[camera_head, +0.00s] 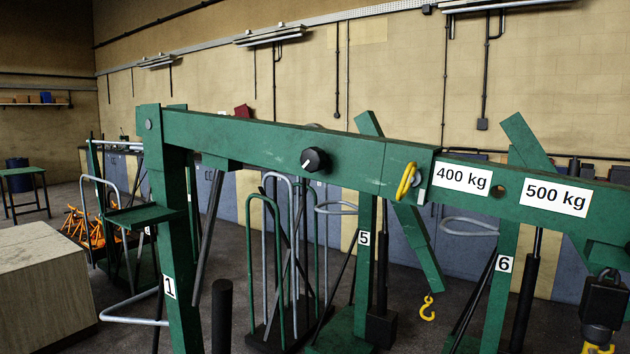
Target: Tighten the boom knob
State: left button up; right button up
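The boom knob (315,160) is black and round with a white pointer mark toward its lower left. The boom runs from the post marked 1 (168,235) at the left to the right edge. Neither of my grippers shows in the head view, and nothing touches the knob.
A yellow handle (407,182) sits on the boom, left of the 400 kg label (462,178) and 500 kg label (555,197). A black hook block (604,302) hangs at lower right. Other green cranes stand behind. A pale box (45,285) stands at left.

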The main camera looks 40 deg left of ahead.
aim_at(312, 159)
jog(key=z, duration=1.85)
jog(key=i, duration=0.1)
jog(key=u, duration=2.95)
